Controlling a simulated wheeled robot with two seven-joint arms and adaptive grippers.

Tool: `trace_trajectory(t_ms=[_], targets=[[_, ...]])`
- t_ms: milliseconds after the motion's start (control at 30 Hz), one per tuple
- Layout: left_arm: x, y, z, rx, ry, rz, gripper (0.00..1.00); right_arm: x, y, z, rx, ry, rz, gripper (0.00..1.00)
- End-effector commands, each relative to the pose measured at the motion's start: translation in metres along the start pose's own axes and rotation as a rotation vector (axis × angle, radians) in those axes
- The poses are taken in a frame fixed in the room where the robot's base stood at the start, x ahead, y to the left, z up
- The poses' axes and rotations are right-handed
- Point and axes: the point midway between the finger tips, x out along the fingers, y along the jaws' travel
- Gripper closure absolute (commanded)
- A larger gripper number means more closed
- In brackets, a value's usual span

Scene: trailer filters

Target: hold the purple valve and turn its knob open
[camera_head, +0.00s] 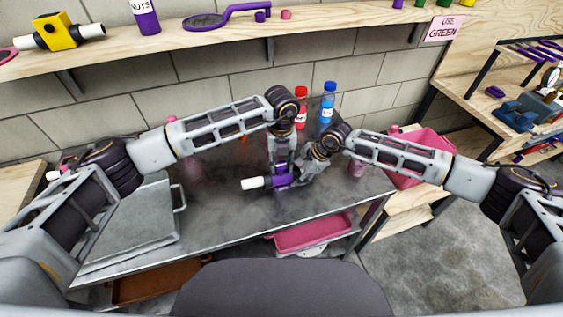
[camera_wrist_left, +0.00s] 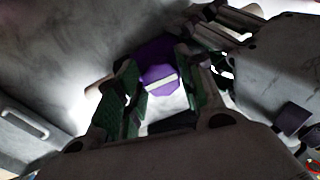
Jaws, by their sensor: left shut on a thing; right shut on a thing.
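The purple valve (camera_head: 281,181) is held above the metal table, with a white pipe end (camera_head: 253,183) pointing left. My left gripper (camera_head: 281,168) comes down on it from above and is shut on it. In the left wrist view, the valve's purple octagonal part (camera_wrist_left: 153,62) with a pale bar across it (camera_wrist_left: 161,84) lies between the green-padded left fingers (camera_wrist_left: 158,92). My right gripper (camera_head: 296,179) is shut on the valve from the right side; its fingertips are mostly hidden. I cannot tell how far the knob is turned.
The metal table (camera_head: 225,215) is mostly clear in front. A grey tray (camera_head: 125,225) lies at left. Red (camera_head: 301,105) and blue (camera_head: 327,105) bottles stand behind the grippers. A pink bin (camera_head: 422,150) is at right, another pink bin (camera_head: 315,232) below. A wooden shelf (camera_head: 330,27) runs above.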

Motion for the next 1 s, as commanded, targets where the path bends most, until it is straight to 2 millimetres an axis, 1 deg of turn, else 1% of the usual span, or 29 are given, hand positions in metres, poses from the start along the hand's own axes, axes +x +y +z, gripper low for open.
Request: trace_trajectory(t_ms=[233, 267, 400, 833, 1000], targets=[[-0.0009, 0.0005, 0.0015, -0.002, -0.003, -0.001, 0.86, 0.0005, 0.0011, 0.0006, 0.0, -0.001, 0.003, 0.82], [-0.0009, 0.0005, 0.0015, -0.002, -0.003, -0.001, 0.58, 0.0005, 0.0011, 0.0006, 0.0, -0.001, 0.002, 0.82], [-0.0006, 0.0004, 0.0011, -0.001, -0.002, 0.0, 0.4, 0.0005, 0.001, 0.0004, 0.0, -0.001, 0.002, 0.82], [-0.0001, -0.0003, 0.0, 0.007, 0.0, -0.001, 0.4, 0.0004, 0.0006, 0.0002, 0.0, 0.0, 0.001, 0.82], [0.0, -0.0005, -0.0001, 0.035, 0.0, -0.001, 0.4, 0.0003, 0.0004, 0.0002, 0.0, 0.0, 0.001, 0.82]])
